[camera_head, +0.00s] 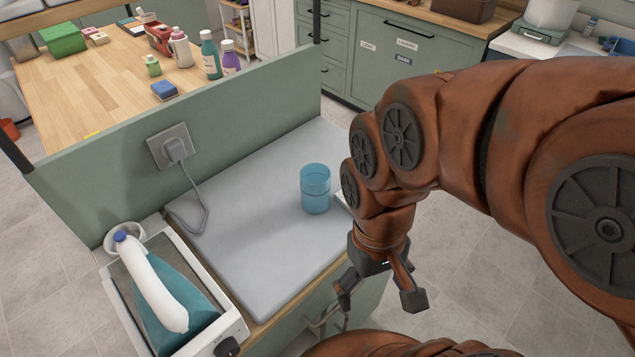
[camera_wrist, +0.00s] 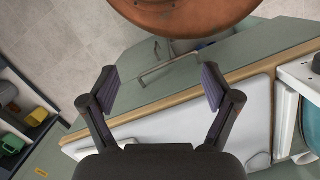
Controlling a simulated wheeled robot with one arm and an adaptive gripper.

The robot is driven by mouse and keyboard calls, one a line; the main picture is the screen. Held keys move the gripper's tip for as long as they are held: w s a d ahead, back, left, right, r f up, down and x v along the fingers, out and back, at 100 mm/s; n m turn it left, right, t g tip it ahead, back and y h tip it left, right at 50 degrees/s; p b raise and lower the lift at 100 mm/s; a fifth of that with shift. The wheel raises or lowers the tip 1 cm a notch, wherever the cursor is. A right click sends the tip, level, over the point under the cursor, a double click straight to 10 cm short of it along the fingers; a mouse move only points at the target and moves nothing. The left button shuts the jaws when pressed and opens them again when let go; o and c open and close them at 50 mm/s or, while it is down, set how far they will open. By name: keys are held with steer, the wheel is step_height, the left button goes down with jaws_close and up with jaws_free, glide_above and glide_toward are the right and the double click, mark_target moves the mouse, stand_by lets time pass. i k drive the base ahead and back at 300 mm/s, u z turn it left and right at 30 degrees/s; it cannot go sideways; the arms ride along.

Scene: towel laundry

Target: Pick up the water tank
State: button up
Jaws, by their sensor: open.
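A teal container with a long white handle and a blue cap (camera_head: 165,290) lies in a white-framed unit at the lower left of the head view. It may be the water tank, but I cannot tell for sure. Part of a teal body (camera_wrist: 312,128) shows at the right edge of the wrist view. A translucent blue cup (camera_head: 315,188) stands upright on the grey pad, left of my arm. My gripper (camera_head: 378,300) is open and empty, pointing down near the counter's front right edge, apart from both. Its two fingers (camera_wrist: 160,88) are spread in the wrist view.
The grey pad (camera_head: 240,235) is mostly clear. A green partition (camera_head: 225,165) with a socket and plugged cable (camera_head: 174,150) stands behind it. Beyond it, a wooden table (camera_head: 105,85) holds bottles and boxes. A drawer handle (camera_wrist: 165,68) shows on the green front.

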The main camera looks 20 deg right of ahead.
mark_target(315, 177)
steer(key=z, duration=0.45)
steer(key=k, duration=1)
steer(key=u, duration=1.25)
steer(key=i, duration=0.5)
steer(key=u, duration=0.05)
